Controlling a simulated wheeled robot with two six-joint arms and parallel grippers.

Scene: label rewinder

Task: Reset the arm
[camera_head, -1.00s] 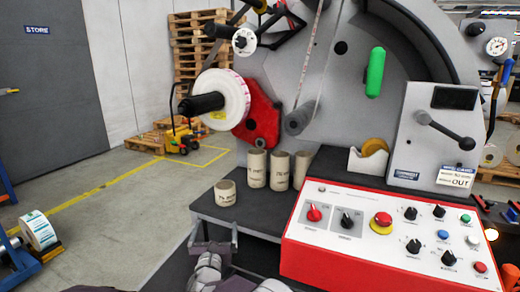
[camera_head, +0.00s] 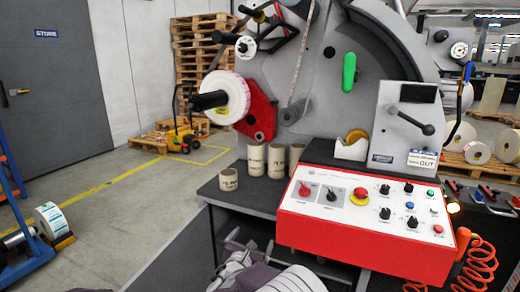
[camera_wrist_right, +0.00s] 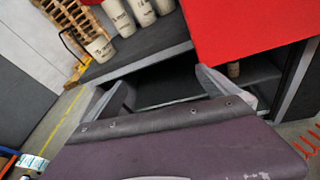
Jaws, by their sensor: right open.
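My right gripper (camera_head: 249,243) is at the bottom of the head view, below the front edge of the dark machine table (camera_head: 236,198). In the right wrist view its two fingers (camera_wrist_right: 166,88) are spread apart with nothing between them. They point toward the open space under the table and appear apart from it. My purple-grey right arm (camera_head: 290,280) fills the bottom of the head view. My left gripper does not show in either view.
The red control box (camera_head: 355,245) sits just right of my right gripper. Several cardboard cores (camera_head: 257,160) stand on the table. The label rewinder (camera_head: 310,75) rises behind, with a white roll (camera_head: 235,98). An orange coiled hose (camera_head: 480,262) hangs at right. Open floor (camera_head: 130,215) lies left.

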